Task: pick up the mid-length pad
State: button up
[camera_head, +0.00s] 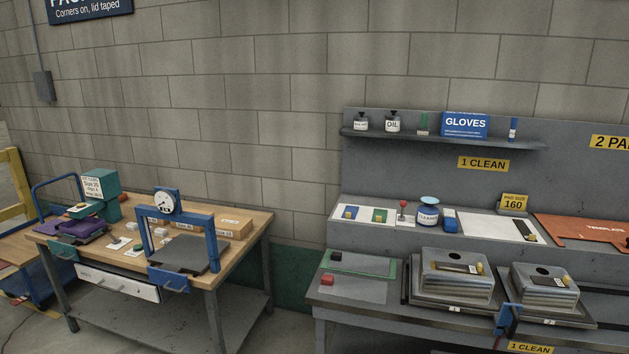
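I cannot tell for sure which thing is the mid-length pad. A small blue block (350,212) and a small green block (380,215) lie on white sheets on the right bench's raised ledge. A sign reading "PAD SIZE 160" (513,204) stands further right on that ledge. A small dark block (336,256) lies on a green-edged mat (370,266), and a small red block (328,280) lies on a grey sheet (360,291) in front. A dark bar (525,231) lies on a white board (487,227). My gripper is not in view.
Two grey metal blocks (457,272) (545,284) stand on the right bench. A spray-like jar labelled cleaner (428,214) and an orange template (590,231) are on the ledge. A wooden table (255,225) with a dial press (162,203) stands left. A floor gap separates the benches.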

aim_at(440, 265)
jog(key=i+l+z, duration=0.3)
jog(key=i, duration=0.65)
jog(key=i+z, duration=0.3)
jog(key=i, duration=0.7)
